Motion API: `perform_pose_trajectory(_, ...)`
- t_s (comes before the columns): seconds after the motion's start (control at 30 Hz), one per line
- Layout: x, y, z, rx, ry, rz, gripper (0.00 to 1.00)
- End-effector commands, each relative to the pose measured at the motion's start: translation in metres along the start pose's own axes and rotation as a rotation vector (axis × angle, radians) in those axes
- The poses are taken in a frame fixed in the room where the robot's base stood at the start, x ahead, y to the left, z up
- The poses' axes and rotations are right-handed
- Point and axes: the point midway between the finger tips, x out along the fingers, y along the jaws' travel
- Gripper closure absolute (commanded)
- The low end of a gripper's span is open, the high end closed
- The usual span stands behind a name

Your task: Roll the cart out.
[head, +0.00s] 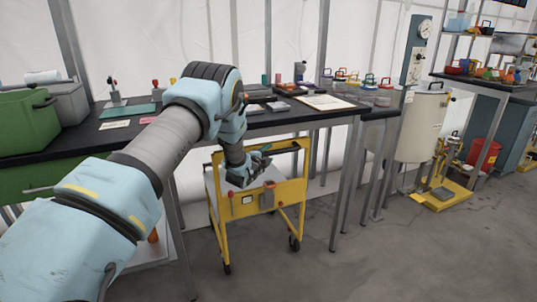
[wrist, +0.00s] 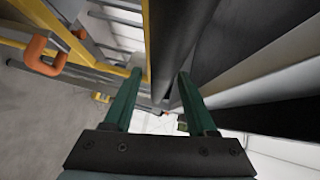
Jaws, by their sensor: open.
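The cart (head: 290,190) has a yellow frame, a yellow front panel with a grey box and a white label on it, and dark casters. It stands on the floor, partly under the black-topped bench. My gripper (head: 266,149) is at the cart's upper part, near its top yellow rail; my arm hides part of the cart. In the wrist view my gripper (wrist: 158,78) has two green fingers set apart, with a yellow bar (wrist: 136,62) by the left fingertip and a dark bar beyond. I cannot tell whether a finger touches the rail.
The bench (head: 345,118) carries several tools, trays and small jars, and its legs stand close beside the cart. A green bin (head: 25,125) sits at the left. A cream tank (head: 422,128) stands at the right. Grey floor (head: 380,265) in front of the cart is clear.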

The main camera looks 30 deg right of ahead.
Motion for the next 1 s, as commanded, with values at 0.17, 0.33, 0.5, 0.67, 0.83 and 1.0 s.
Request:
perform_pose_trajectory(0.17, 0.0028, 0.0002, 0.0001, -0.001, 0.0, 0.0, 0.43)
perform_pose_trajectory(0.33, 0.0027, 0.0001, 0.0, 0.0, 0.0, 0.0, 0.45)
perform_pose_trajectory(0.5, 0.0026, 0.0, 0.0, 0.0, 0.0, 0.0, 0.65)
perform_pose_trajectory(0.67, 0.0025, 0.0, 0.0, 0.0, 0.0, 0.0, 0.82)
perform_pose_trajectory(0.83, 0.0025, 0.0, 0.0, 0.0, 0.0, 0.0, 1.0)
perform_pose_trajectory(1.0, 0.0025, 0.0002, 0.0, 0.0, 0.0, 0.0, 1.0)
